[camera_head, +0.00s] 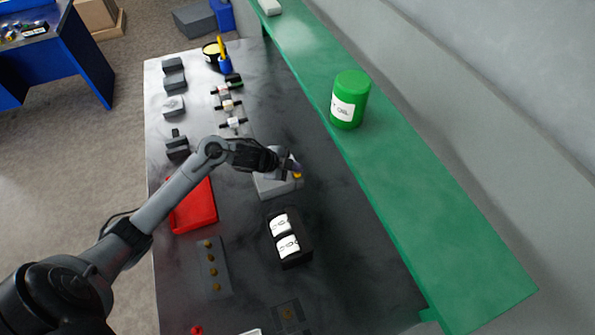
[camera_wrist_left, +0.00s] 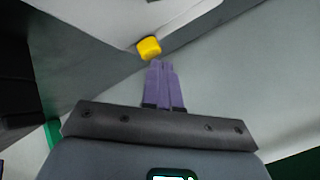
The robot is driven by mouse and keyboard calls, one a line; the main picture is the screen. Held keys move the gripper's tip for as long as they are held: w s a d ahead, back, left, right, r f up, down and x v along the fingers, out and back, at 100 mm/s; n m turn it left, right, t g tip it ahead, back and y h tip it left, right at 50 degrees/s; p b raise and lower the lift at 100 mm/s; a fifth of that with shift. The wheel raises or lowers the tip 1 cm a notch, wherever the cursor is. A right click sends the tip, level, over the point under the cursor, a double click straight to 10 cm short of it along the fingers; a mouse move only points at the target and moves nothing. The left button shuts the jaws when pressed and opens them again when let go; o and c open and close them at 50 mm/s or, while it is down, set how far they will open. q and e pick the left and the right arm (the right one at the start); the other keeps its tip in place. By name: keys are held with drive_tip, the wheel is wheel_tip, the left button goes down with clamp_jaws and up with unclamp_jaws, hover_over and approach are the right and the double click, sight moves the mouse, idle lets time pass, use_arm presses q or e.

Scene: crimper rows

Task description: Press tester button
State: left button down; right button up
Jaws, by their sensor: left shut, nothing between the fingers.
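The tester is a light grey box (camera_head: 268,187) on the dark table, partly hidden under my left arm in the head view. Its yellow button (camera_head: 298,175) shows at its right side. In the wrist view the yellow button (camera_wrist_left: 149,48) sits just beyond the purple fingertips. My left gripper (camera_head: 293,166) is shut and empty, its fingers pressed together. In the wrist view the left gripper (camera_wrist_left: 161,64) has its tips right beside the button; I cannot tell if they touch. My right gripper is in neither view.
A black box with two white labels (camera_head: 283,222) stands in front of the tester. A red tray (camera_head: 205,210) lies to the left, partly behind my arm. A green shelf (camera_head: 400,180) with a green canister (camera_head: 349,100) runs along the right. Dark grey blocks (camera_head: 175,83) line the table's left edge.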

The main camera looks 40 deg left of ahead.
sight(295, 173)
use_arm(q)
drive_tip(key=shift+f, duration=0.45)
drive_tip(key=shift+r, duration=0.1)
idle(0.4)
drive_tip(key=shift+r+p, duration=0.9)
drive_tip(key=shift+p, duration=0.05)
wheel_tip(295, 173, up, 5)
drive_tip(key=p, duration=0.5)
idle(0.6)
